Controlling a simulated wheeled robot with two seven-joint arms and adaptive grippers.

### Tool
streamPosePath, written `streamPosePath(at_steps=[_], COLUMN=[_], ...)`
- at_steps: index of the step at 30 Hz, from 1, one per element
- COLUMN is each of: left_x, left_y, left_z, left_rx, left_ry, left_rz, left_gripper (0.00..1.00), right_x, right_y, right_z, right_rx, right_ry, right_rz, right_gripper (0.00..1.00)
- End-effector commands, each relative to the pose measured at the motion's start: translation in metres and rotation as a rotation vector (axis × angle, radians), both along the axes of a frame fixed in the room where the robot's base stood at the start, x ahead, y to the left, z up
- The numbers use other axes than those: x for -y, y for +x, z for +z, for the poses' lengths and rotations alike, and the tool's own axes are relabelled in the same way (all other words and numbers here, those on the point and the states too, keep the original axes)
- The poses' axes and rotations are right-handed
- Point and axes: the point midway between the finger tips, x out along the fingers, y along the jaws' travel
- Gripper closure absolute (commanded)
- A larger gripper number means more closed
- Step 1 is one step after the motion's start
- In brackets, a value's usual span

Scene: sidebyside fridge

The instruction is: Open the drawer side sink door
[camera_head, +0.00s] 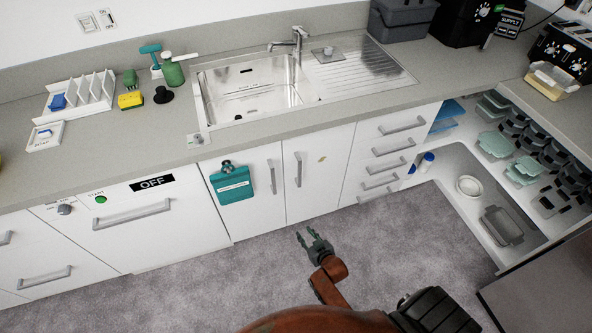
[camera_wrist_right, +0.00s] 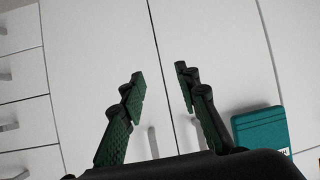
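The drawer side sink door (camera_head: 325,190) is the white door just left of the drawer stack in the head view. It looks shut. Its upright handle (camera_head: 298,169) is near its left edge. In the right wrist view this door (camera_wrist_right: 95,60) is left of the seam, and its handle (camera_wrist_right: 153,142) shows low between the fingers. My right gripper (camera_head: 313,236) is open and empty, low in front of the sink doors, with its fingers toward them. The fingers (camera_wrist_right: 160,77) appear apart in the wrist view, with no contact visible. My left gripper is out of view.
Drawers (camera_head: 385,155) stand to the right. The carpet (camera_head: 200,290) before the cabinets is clear at left.

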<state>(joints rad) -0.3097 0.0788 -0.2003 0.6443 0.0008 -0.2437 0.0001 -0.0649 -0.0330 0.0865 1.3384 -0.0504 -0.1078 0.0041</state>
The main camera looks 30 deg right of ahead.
Motion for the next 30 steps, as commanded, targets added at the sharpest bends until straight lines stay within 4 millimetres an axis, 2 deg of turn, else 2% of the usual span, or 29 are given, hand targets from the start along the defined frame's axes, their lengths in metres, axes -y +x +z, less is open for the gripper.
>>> streamPosePath(at_steps=[1, 3, 6, 9, 10, 12, 15, 24, 30], left_x=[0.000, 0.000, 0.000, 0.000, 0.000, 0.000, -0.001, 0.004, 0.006], left_y=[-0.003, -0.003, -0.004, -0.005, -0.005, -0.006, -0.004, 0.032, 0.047], left_z=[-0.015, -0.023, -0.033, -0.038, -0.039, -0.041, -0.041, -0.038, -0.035], left_rx=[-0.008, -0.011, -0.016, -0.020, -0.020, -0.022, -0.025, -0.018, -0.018], left_ry=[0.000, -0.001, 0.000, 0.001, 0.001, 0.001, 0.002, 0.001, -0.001], left_rz=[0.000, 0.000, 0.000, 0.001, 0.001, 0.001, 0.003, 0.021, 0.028], left_gripper=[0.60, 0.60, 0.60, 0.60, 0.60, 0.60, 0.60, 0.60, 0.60], right_x=[0.011, 0.026, 0.044, 0.056, 0.058, 0.062, 0.065, 0.075, 0.080], right_y=[0.032, 0.062, 0.086, 0.095, 0.097, 0.100, 0.108, 0.153, 0.171], right_z=[0.035, 0.091, 0.157, 0.203, 0.212, 0.226, 0.233, 0.231, 0.231], right_rx=[0.102, 0.227, 0.367, 0.460, 0.478, 0.506, 0.518, 0.516, 0.514], right_ry=[-0.006, -0.019, -0.035, -0.048, -0.051, -0.056, -0.058, -0.058, -0.058], right_rz=[-0.026, -0.057, -0.095, -0.120, -0.124, -0.132, -0.135, -0.132, -0.134], right_gripper=[0.70, 0.70, 0.70, 0.70, 0.70, 0.70, 0.70, 0.70, 0.70])
